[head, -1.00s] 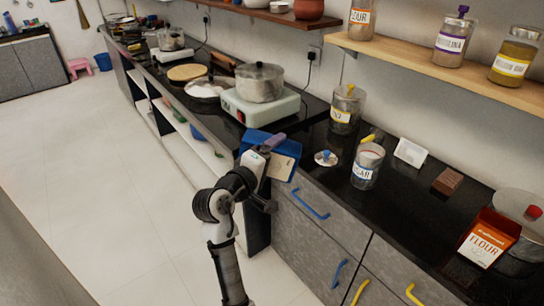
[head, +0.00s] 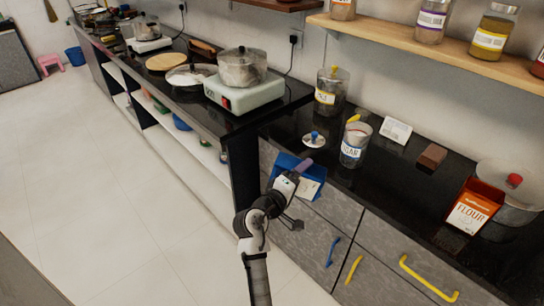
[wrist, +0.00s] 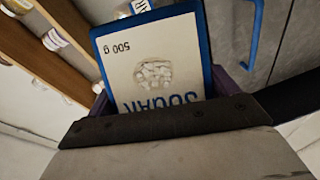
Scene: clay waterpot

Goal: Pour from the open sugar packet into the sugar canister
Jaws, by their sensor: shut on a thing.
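The blue sugar packet (head: 291,170) is in my gripper (head: 300,172), which is shut on it in front of the counter's drawers. In the wrist view the packet (wrist: 155,65) fills the middle, its white label with "SUGAR 500 g" upside down; its opening cannot be made out. The sugar canister (head: 354,145) is a clear jar with a "SUGAR" label, standing upright without a lid on the black counter, beyond and to the right of the gripper. A lid with a blue knob (head: 314,138) lies on the counter left of the canister.
An orange flour packet (head: 473,207) and a large pot (head: 512,190) stand at the right. Drawer handles (head: 430,279) stick out below.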

